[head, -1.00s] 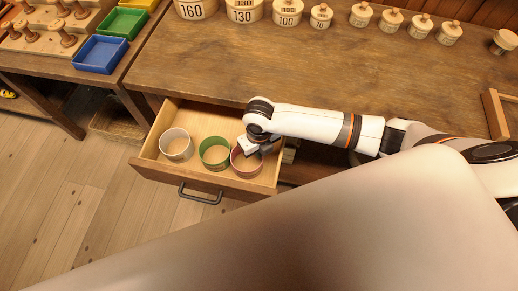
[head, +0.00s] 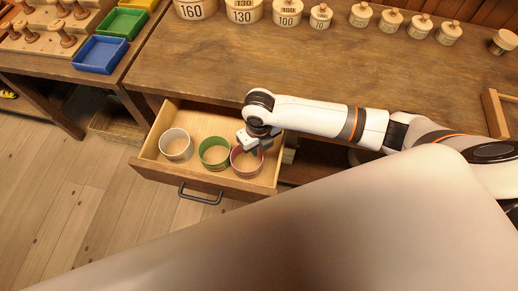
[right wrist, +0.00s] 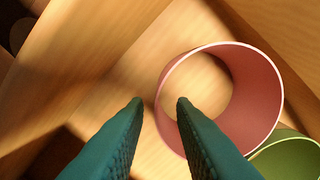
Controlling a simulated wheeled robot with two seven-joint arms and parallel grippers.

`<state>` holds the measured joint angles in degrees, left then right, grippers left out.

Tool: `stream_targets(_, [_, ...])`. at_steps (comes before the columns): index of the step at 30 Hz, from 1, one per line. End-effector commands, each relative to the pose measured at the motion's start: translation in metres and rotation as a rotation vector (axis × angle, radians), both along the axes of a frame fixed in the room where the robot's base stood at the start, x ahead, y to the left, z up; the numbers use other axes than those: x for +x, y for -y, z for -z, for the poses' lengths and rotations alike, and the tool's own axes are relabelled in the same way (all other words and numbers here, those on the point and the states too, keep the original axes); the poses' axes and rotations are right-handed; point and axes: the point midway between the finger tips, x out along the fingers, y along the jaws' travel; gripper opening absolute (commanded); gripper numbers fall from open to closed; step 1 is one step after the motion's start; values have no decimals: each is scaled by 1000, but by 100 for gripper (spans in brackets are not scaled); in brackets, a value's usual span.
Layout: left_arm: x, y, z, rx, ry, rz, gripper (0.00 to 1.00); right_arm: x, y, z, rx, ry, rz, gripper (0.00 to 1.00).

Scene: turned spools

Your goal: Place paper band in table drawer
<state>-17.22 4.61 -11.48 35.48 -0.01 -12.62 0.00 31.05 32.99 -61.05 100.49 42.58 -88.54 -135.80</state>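The open table drawer (head: 217,192) holds a white paper band (head: 176,145), a green paper band (head: 214,153) and a red paper band (head: 246,162), standing side by side. My right gripper (head: 256,150) is over the red band at the drawer's right end. In the right wrist view its two teal fingers (right wrist: 159,102) are apart, with the left wall of the red band (right wrist: 258,95) showing in the gap between them and touching neither tip visibly. Part of the green band (right wrist: 290,158) shows there too. My left gripper is out of view.
The wooden table top (head: 250,60) lies above the drawer, with several numbered pots along its back. A blue tray (head: 99,54) and a green tray (head: 124,23) stand on the side table at left. The drawer handle (head: 200,195) faces front.

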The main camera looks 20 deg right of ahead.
Motion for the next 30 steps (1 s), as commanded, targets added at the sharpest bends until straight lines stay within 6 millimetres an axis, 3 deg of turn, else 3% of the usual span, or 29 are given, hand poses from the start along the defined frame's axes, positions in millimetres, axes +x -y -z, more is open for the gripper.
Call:
stream_targets(6, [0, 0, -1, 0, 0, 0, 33, 2, 0, -50, 1, 5, 0, 23])
stream_targets(12, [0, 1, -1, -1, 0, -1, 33, 1, 0, -80, 1, 2, 1, 23])
stream_targets(18, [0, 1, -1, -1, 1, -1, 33, 0, 0, -90, 0, 0, 0, 23])
stream_targets(30, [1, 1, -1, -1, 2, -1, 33, 0, 0, -90, 0, 0, 1, 23])
